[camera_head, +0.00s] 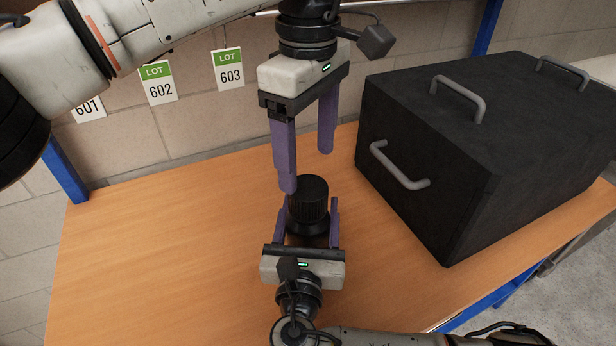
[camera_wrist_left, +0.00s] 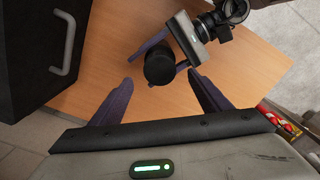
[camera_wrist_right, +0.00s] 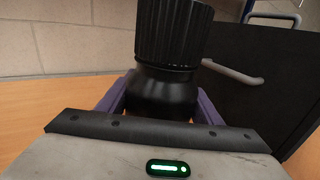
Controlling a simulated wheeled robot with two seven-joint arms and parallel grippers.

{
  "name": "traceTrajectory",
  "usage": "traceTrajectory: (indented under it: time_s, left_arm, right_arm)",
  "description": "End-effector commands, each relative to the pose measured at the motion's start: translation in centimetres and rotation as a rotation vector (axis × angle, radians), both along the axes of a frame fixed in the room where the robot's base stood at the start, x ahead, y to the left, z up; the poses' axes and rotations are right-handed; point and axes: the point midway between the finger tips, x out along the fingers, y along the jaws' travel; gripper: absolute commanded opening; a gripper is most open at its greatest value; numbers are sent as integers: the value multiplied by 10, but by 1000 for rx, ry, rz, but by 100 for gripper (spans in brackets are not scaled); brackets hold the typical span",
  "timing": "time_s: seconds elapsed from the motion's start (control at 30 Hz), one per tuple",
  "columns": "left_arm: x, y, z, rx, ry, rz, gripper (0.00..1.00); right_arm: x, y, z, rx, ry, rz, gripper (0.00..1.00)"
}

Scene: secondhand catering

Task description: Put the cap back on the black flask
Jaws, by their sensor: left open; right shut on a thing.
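The black flask (camera_head: 307,228) stands upright, with its black body and shoulder also showing in the right wrist view (camera_wrist_right: 162,92). A ribbed black cap (camera_head: 308,190) sits on its top, upright and in line with it; I cannot tell how tightly it is seated. The cap also shows in the right wrist view (camera_wrist_right: 173,32) and from above in the left wrist view (camera_wrist_left: 159,66). My right gripper (camera_head: 307,210) is shut on the flask body from the near side. My left gripper (camera_head: 307,170) is open and empty, pointing down just above the cap, its fingers apart from it.
A large black box (camera_head: 430,140) with grey handles stands to the right on the wooden table (camera_head: 170,250). The table's left part is clear. Lot tags (camera_head: 160,82) hang on the block wall behind. Blue posts (camera_head: 66,172) stand at the table's back.

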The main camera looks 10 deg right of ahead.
Motion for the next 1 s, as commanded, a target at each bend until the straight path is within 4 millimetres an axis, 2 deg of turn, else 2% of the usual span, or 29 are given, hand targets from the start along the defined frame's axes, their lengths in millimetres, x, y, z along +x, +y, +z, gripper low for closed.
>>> traceTrajectory:
  time_s: [0.1,0.23,0.6,0.63,0.77,1.0]
  left_arm:
    - [0,-1,22,-1,-3,0,70]
    - [0,0,36,0,-1,0,70]
    - [0,0,42,-1,1,-1,70]
    - [0,0,42,-1,1,-1,70]
    - [0,0,42,-1,1,-1,70]
    - [0,0,42,0,0,-1,70]
  right_arm:
    - [0,0,0,0,0,0,0]
    - [0,0,0,0,0,0,0]
    - [0,0,0,0,0,0,0]
    - [0,0,0,0,0,0,61]
    - [0,0,0,0,0,0,81]
    - [0,0,0,0,0,0,81]
